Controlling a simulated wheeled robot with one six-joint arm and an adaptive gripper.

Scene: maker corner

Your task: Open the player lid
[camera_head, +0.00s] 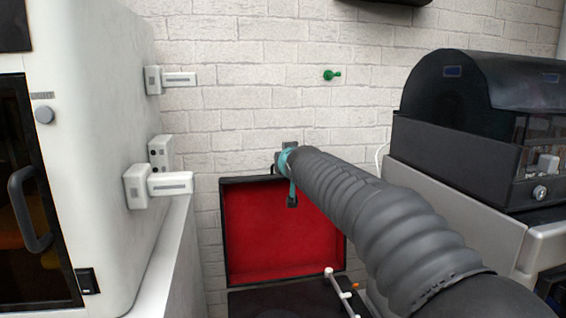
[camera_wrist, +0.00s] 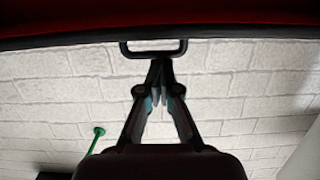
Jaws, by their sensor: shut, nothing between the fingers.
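The player's lid (camera_head: 245,225) stands raised against the brick wall in the head view, with its red lining facing me and a dark rim around it. The black player deck (camera_head: 255,303) lies below it, cut off by the bottom edge. In the wrist view the lid's dark edge (camera_wrist: 60,38) crosses the top, with a black loop handle (camera_wrist: 181,48) on it. My gripper (camera_wrist: 160,64) is shut and empty, its tips close to the handle; whether they touch it I cannot tell. In the head view my arm partly hides the gripper and the lid's right side.
A white tonearm (camera_head: 341,290) stands at the deck's right. A white cabinet machine (camera_head: 95,120) is close on the left, and a dark-hooded machine (camera_head: 480,130) is on the right. A green peg (camera_head: 331,75) sticks out of the wall above.

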